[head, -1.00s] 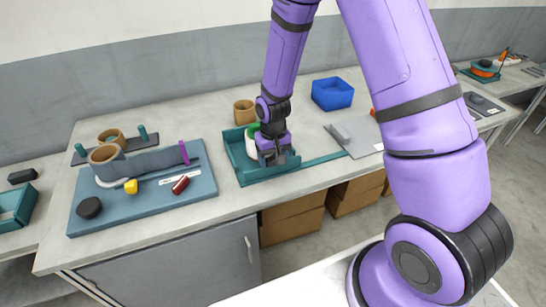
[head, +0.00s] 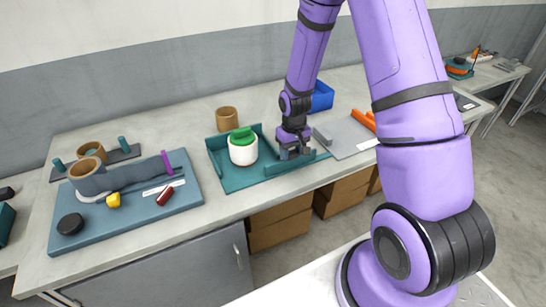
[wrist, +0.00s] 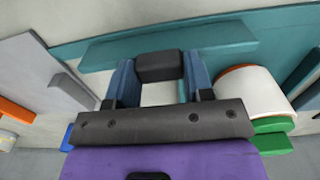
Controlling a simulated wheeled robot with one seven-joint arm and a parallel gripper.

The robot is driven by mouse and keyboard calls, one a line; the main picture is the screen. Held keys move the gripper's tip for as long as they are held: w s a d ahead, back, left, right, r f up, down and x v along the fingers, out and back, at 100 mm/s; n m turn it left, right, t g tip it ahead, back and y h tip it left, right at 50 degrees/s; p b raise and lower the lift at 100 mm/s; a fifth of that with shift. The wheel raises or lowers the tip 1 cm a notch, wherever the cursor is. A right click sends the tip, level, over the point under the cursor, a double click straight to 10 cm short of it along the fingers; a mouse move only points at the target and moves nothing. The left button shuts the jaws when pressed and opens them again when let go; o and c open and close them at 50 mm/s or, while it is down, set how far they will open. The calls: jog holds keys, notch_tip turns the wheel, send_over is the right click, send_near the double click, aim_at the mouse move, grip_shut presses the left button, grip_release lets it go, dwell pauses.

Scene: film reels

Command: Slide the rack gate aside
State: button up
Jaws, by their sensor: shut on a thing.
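The teal rack (head: 238,181) sits at the bench's front edge, holding a white cylinder (head: 243,153) with a green top (head: 242,136). Its gate (head: 277,168) is a low teal bar, now mostly right of the cylinder, leaving the rack's front left open. My gripper (head: 294,154) is over the gate, right of the cylinder. In the wrist view, the blue fingers of my gripper (wrist: 160,80) are shut on the gate's dark handle (wrist: 159,66). The teal gate bar (wrist: 225,40) runs just beyond it, and the white cylinder (wrist: 245,95) is at the right, apart from the fingers.
A grey plate (head: 350,143) with a grey block and orange pieces (head: 363,118) lies right of the gate. A blue bin (head: 321,97) and a brown cup (head: 227,118) stand behind. A blue-grey board (head: 120,221) with several parts lies left.

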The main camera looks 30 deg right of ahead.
jog(key=d, duration=0.6)
jog(key=shift+d, duration=0.15)
jog(key=o, duration=1.3)
jog(key=shift+d, duration=0.15)
notch_tip(320, 180, up, 11)
jog(key=shift+f, duration=0.1)
